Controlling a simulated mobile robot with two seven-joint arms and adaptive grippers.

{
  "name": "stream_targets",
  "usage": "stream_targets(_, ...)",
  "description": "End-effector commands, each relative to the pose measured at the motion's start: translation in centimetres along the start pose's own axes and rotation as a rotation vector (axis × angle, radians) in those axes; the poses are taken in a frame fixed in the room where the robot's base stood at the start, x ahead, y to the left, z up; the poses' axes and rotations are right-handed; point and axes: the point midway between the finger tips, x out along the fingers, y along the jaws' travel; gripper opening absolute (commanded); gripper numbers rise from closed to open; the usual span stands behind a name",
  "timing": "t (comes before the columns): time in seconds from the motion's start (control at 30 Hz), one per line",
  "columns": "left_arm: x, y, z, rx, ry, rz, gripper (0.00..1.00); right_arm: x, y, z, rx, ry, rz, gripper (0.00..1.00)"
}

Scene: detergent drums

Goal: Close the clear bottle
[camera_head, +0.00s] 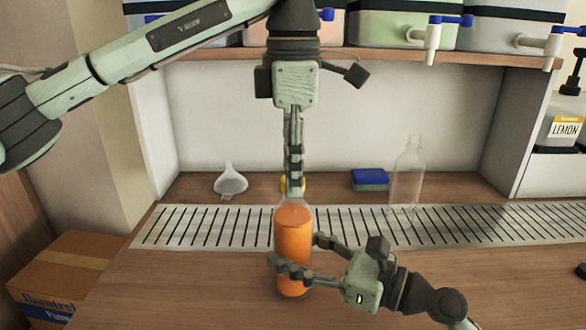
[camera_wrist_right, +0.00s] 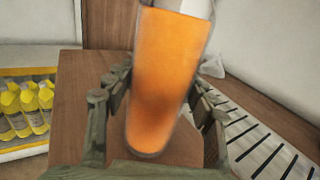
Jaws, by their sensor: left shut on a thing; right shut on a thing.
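A clear bottle filled with orange liquid (camera_head: 293,262) stands on the wooden counter at the centre. It also shows large and tilted in the right wrist view (camera_wrist_right: 168,75). My right gripper (camera_head: 295,249) is shut around the lower body of this bottle, and its fingers flank it in the right wrist view (camera_wrist_right: 163,82). My left gripper (camera_head: 294,178) points straight down over the bottle's neck, shut on a small yellow piece (camera_head: 284,185) that looks like a cap. The fingers hide most of it and part of the neck. I cannot tell whether it touches the neck.
An empty clear bottle (camera_head: 406,178) stands at the back right beside a blue and green sponge (camera_head: 370,179). A white funnel (camera_head: 230,181) lies at the back left. A slotted metal drain (camera_head: 460,222) crosses the counter. Drums with taps (camera_head: 405,25) sit on the shelf above.

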Motion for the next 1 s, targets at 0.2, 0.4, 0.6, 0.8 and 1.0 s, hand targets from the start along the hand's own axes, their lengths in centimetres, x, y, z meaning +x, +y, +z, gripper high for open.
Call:
stream_targets(0.2, 0.04, -0.01, 0.0, 0.562, -0.001, 0.0, 0.0, -0.01, 0.0, -0.01, 0.0, 0.0, 0.0, 0.0)
stream_targets(0.4, 0.08, -0.01, -0.03, 0.971, 0.0, 0.0, 0.0, -0.01, 0.0, -0.01, 0.0, 0.0, 0.0, 0.0)
stream_targets(0.6, 0.07, 0.0, -0.03, 0.983, 0.0, 0.0, 0.31, -0.01, 0.0, -0.01, 0.0, 0.0, 0.0, 0.0)
stream_targets(0.8, 0.06, 0.0, -0.02, 0.981, 0.0, 0.0, 0.48, -0.01, 0.0, -0.01, 0.0, 0.0, 0.0, 0.0)
stream_targets(1.0, 0.03, 0.0, -0.01, 0.98, 0.0, 0.0, 0.48, 0.0, 0.0, -0.01, 0.0, 0.0, 0.0, 0.0)
